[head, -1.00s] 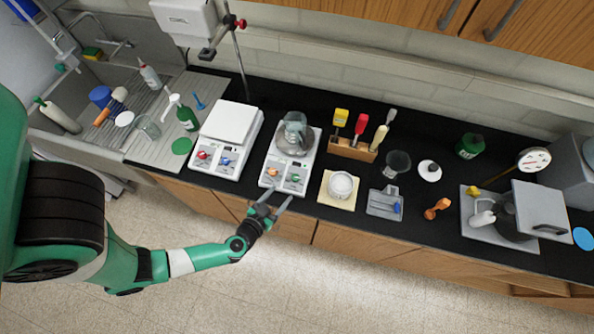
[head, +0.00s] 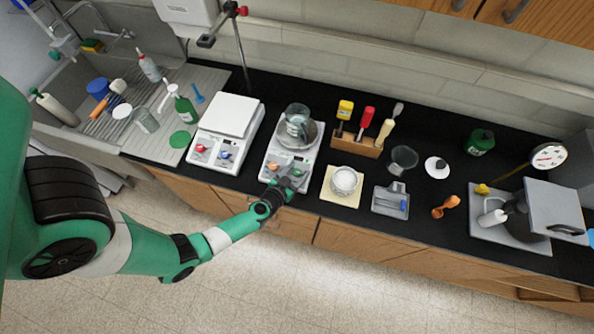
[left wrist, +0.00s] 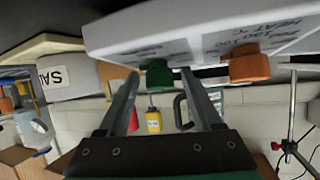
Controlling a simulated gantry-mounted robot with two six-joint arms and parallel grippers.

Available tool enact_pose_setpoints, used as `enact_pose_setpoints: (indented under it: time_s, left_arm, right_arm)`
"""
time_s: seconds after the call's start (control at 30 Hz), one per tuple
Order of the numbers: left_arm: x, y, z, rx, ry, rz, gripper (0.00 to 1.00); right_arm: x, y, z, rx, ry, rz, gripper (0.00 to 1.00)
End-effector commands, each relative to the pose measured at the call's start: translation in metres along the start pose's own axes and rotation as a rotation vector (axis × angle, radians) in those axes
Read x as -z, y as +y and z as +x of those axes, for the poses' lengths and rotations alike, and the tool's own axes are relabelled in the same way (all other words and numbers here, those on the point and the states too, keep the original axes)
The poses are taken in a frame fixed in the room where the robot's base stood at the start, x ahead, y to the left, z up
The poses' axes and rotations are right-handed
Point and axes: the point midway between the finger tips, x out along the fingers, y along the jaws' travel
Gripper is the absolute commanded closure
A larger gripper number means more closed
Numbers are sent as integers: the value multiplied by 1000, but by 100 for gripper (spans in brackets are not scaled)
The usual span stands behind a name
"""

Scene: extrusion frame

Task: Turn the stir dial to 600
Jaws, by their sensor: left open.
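The white stirrer hotplate (head: 312,160) stands near the counter's front edge, with a glass vessel (head: 297,122) on its round plate. In the left wrist view its panel carries an orange dial (left wrist: 248,64) near the printed word HEAT and a green dial (left wrist: 157,76). The green dial's own label and setting are not readable. My left gripper (head: 290,174) is at the front panel, open. In the left wrist view its fingers (left wrist: 160,88) stand either side of the green dial; I cannot tell whether they touch it. My right gripper is not in view.
A similar white device (head: 229,120) with red and blue dials stands left of the hotplate. A white bowl (head: 345,181) sits on a pad to the right. A wooden rack (head: 357,146) of colored-handled tools is behind it. The floor in front is clear.

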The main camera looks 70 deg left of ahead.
Motion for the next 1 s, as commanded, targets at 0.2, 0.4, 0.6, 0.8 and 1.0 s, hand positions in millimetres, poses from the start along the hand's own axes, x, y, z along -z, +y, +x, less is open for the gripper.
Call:
enact_pose_setpoints:
  time_s: [0.2, 0.4, 0.6, 0.8, 1.0]
  left_arm:
    - [0, 0, 0, 0, 0, 0, 70]
    - [0, 0, 0, 0, 0, -1, 100]
    - [0, 0, 0, -2, 1, 1, 100]
    - [3, -1, 0, -30, 8, 18, 100]
    - [4, -1, 1, -110, 12, 73, 100]
  right_arm:
    - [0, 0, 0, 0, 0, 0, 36]
    - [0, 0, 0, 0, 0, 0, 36]
    - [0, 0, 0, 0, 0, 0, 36]
    - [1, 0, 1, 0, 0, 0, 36]
    - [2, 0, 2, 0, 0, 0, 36]
